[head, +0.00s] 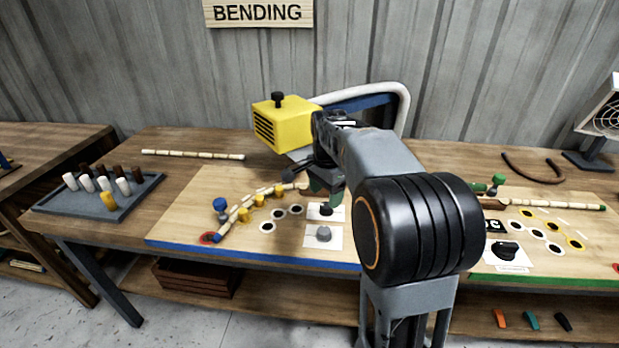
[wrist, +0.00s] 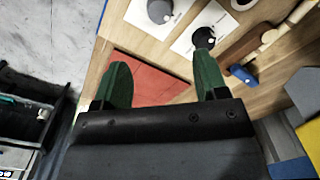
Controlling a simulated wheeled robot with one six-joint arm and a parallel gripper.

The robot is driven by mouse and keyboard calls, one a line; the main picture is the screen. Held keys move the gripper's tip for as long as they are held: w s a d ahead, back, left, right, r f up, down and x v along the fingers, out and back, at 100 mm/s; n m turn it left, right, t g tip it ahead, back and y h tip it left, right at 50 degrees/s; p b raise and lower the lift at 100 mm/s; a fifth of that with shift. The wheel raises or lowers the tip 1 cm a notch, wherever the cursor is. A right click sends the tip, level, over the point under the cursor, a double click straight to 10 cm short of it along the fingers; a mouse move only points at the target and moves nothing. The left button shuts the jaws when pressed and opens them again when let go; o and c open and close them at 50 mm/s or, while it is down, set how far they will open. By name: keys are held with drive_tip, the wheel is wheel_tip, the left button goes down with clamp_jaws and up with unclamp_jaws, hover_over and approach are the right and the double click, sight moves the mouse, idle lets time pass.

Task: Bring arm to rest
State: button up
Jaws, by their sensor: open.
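My gripper (wrist: 160,82) is open in the wrist view, with two green fingers apart and nothing between them. Below them lie the wooden board and a red patch (wrist: 150,77). In the head view my gripper (head: 325,188) hangs over the right part of the blue-edged board (head: 185,235), partly hidden by my own arm. A bent rattan pole (head: 240,212) curves along yellow pegs (head: 258,200) on that board, from a red spot (head: 210,238) towards my gripper. A blue knob (head: 220,204) stands beside it.
A grey tray (head: 60,205) of several pegs stands at the left. A yellow heater-like box (head: 283,122) stands behind my gripper. A loose pole (head: 193,154) lies at the back. A green-edged board (head: 590,240) with a straight pole is at the right. A fan-like device (head: 602,112) stands at the far right.

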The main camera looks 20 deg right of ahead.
drive_tip(key=s+a+n+t+p, duration=0.1)
drive_tip(key=s+a+n+p, duration=0.1)
drive_tip(key=s+a+n, duration=0.3)
drive_tip(key=s+a+n+t+p, duration=0.2)
drive_tip(key=s+a+n, duration=0.2)
drive_tip(key=s+n, duration=0.6)
drive_tip(key=shift+s+a+f+t, duration=0.2)
drive_tip(key=shift+s+a+t, duration=0.15)
drive_tip(key=shift+s, duration=0.25)
